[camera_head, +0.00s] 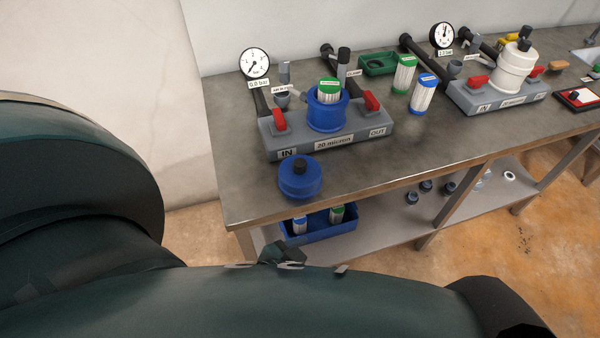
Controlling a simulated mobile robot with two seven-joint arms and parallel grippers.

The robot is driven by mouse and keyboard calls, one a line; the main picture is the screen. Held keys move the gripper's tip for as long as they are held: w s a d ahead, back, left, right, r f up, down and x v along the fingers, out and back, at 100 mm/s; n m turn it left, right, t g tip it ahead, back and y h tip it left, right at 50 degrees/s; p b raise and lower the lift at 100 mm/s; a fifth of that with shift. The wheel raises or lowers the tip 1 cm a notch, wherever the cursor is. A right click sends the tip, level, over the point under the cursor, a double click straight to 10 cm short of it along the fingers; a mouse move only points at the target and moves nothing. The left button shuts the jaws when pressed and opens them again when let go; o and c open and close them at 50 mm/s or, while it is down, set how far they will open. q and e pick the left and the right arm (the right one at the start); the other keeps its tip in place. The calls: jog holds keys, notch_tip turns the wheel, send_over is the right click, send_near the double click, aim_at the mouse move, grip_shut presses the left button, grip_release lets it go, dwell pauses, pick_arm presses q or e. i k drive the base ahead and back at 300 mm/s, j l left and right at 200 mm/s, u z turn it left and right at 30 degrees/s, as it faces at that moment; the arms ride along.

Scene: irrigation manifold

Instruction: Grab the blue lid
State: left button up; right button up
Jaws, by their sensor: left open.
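The blue lid (299,182), round with a black knob on top, sits on the bench near its front edge, in front of the left grey manifold block (335,142). On that block stands an uncovered blue housing (326,116) with a green-topped cartridge (328,90) in it. My left gripper (288,264) shows only in small part over the top of my dark green arm, below the lid in the picture. It is open and apart from the lid. Most of it is hidden by the arm. My right gripper is not in view.
Red-handled valves (372,100) and a gauge (254,63) flank the blue housing. Two loose cartridges (423,94) and a green tray (378,64) stand to the right. A white housing (514,66) stands on a second block. A blue bin (320,227) sits on the lower shelf. The bench (237,150) is clear left of the lid.

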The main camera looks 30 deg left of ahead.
aim_at(300, 172)
jog(key=l+u, duration=0.1)
jog(key=u, duration=0.4)
jog(key=l+u, duration=0.15)
jog(key=u, duration=0.3)
jog(key=k+l+u, duration=0.55)
jog(key=l+u, duration=0.15)
jog(key=l, duration=0.15)
jog(key=i+l, duration=0.35)
jog(key=l, duration=0.25)
jog(key=i+l, duration=0.2)
jog(key=l+u, duration=0.05)
jog(key=l, duration=0.05)
